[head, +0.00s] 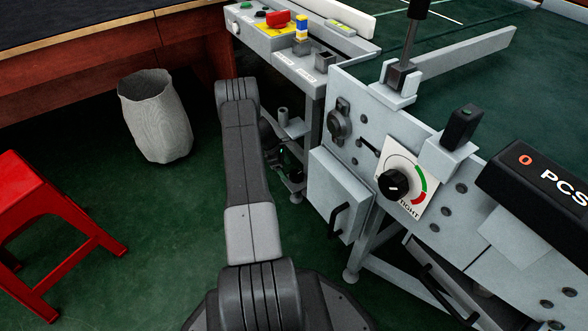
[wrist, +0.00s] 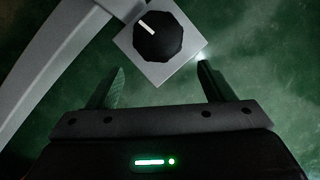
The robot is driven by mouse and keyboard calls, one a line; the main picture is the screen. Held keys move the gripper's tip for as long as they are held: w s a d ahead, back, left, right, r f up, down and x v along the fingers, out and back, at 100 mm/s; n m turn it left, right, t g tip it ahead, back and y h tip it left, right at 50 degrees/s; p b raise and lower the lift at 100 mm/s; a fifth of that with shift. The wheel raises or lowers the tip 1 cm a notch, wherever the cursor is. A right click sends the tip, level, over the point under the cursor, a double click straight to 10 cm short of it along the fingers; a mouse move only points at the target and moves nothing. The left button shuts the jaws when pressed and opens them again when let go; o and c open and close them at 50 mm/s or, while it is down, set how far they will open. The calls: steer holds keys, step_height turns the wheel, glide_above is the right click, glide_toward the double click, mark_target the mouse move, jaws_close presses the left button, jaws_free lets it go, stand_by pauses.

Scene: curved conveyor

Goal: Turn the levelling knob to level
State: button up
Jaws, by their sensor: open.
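In the wrist view a black, many-sided knob (wrist: 157,37) with a white pointer line sits on a square grey plate (wrist: 157,75). The pointer aims to the upper left. My gripper (wrist: 161,68) is open, its fingers apart to the left and right below the knob. Nothing is between the fingers, and they do not appear to touch the knob. In the head view my arm reaches toward the underside of the conveyor end, and the gripper is mostly hidden behind it. I cannot make out this knob there.
Another black knob (head: 393,183) on a white dial marked TIGHT is on the conveyor's side panel. A grey box (head: 338,190) with a handle hangs below. A control panel (head: 285,35) stands at the back. A wastebasket (head: 156,115) and red stool (head: 55,235) stand left on green floor.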

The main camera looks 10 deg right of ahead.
steer(key=w+a+p, duration=0.1)
steer(key=w+a, duration=0.1)
steer(key=a, duration=0.6)
steer(key=shift+w+a, duration=0.25)
steer(key=shift+w, duration=0.15)
